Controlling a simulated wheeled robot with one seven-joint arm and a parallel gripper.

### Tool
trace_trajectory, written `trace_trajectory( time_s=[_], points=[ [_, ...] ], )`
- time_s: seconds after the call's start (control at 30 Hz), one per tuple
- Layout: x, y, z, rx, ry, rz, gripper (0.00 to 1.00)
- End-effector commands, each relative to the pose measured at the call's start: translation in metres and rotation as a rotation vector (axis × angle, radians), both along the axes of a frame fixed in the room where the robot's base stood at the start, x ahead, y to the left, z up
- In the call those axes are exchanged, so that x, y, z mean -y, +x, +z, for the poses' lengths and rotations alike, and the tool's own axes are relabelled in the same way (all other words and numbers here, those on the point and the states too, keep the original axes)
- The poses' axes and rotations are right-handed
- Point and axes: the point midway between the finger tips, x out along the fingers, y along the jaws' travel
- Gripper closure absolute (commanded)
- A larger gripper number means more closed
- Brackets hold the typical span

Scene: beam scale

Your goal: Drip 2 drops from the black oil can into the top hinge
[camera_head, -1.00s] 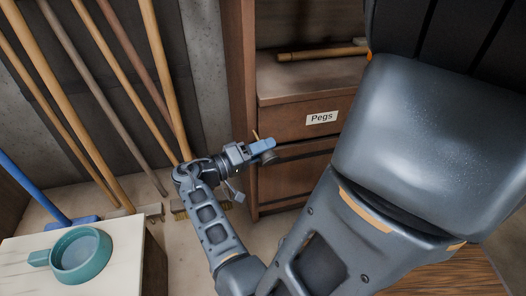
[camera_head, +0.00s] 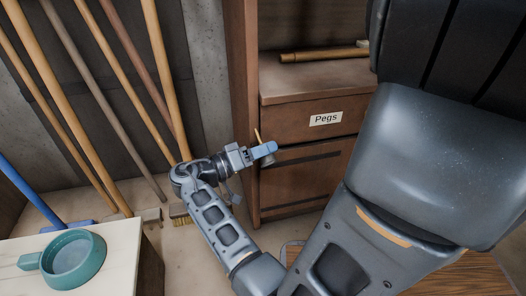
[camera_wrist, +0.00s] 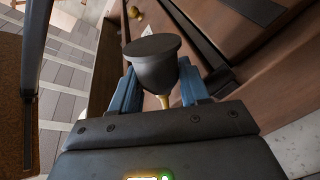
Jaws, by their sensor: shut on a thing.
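My gripper (camera_head: 262,150) is shut on the black oil can (camera_wrist: 153,66), held in the air in front of the wooden drawer cabinet. In the head view the can's dark body (camera_head: 266,160) hangs below the blue fingers and its thin brass-coloured spout (camera_head: 257,135) points up. In the wrist view the can's wide dark base faces away from the palm, between the two blue fingers. I cannot make out the top hinge in either view.
The cabinet has a drawer labelled Pegs (camera_head: 325,118) and a wooden rod (camera_head: 322,55) above it. Several long handles lean on the wall at left. A teal pan (camera_head: 73,260) stands on a pale-topped box (camera_head: 120,262). Floor shows between box and cabinet.

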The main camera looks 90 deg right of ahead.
Motion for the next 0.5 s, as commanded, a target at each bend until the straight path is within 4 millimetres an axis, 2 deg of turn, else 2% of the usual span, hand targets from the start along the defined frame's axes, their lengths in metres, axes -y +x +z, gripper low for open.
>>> trace_trajectory(
  time_s=[0.03,0.5],
  points=[
    [0.0,0.0,0.009,-0.001,-0.002,0.001,0.86],
    [0.0,0.0,0.043,-0.002,-0.001,0.002,0.86]
  ],
)
